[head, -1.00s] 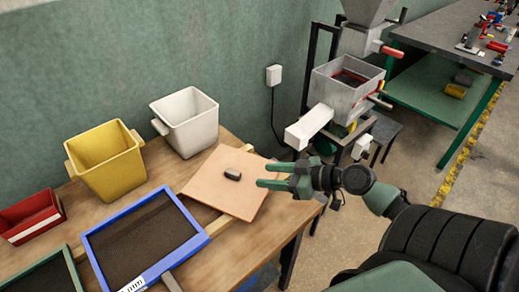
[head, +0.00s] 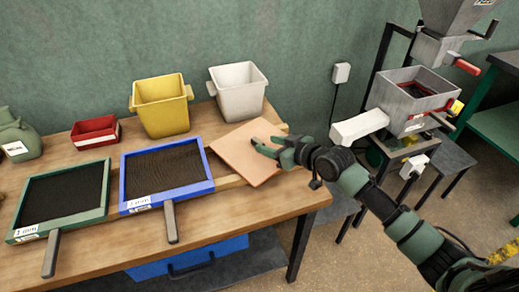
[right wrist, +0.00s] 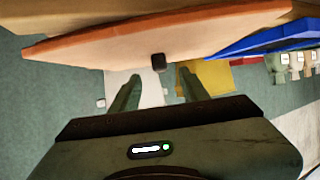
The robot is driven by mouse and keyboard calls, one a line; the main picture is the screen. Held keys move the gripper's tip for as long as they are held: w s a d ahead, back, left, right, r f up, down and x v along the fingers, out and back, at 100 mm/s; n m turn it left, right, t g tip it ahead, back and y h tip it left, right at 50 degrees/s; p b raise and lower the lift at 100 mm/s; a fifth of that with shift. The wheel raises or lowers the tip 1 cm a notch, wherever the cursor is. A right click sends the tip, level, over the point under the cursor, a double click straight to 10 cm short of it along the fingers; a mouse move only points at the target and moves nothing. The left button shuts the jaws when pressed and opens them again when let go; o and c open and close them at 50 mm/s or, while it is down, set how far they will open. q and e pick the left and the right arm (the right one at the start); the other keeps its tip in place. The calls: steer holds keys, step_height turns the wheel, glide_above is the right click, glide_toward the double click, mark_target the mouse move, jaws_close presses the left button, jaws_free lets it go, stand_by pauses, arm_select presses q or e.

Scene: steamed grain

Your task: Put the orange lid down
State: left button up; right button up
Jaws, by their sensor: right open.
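The orange lid (head: 234,153) is a flat square board lying at the right end of the wooden table, over wooden strips. Its dark knob (right wrist: 158,62) shows in the right wrist view; my gripper blocks it in the head view. The lid also shows in the right wrist view (right wrist: 110,42). My right gripper (head: 265,146) is open and empty at the lid's right side. In the right wrist view, its two fingers (right wrist: 158,92) are spread, with the knob lined up between and just beyond their tips. My left gripper is out of view.
Left of the lid are a blue-framed sieve (head: 166,205) and a green-framed sieve (head: 22,234). Behind stand a white bin (head: 238,97), a yellow bin (head: 162,117) and a red tray (head: 95,140). A grey mill (head: 410,95) stands right of the table.

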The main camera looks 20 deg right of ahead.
mark_target(260, 142)
steer(key=x, duration=0.4)
steer(key=shift+w+a+f, duration=0.15)
steer(key=shift+w, duration=0.05)
steer(key=c, duration=0.8)
jaws_close()
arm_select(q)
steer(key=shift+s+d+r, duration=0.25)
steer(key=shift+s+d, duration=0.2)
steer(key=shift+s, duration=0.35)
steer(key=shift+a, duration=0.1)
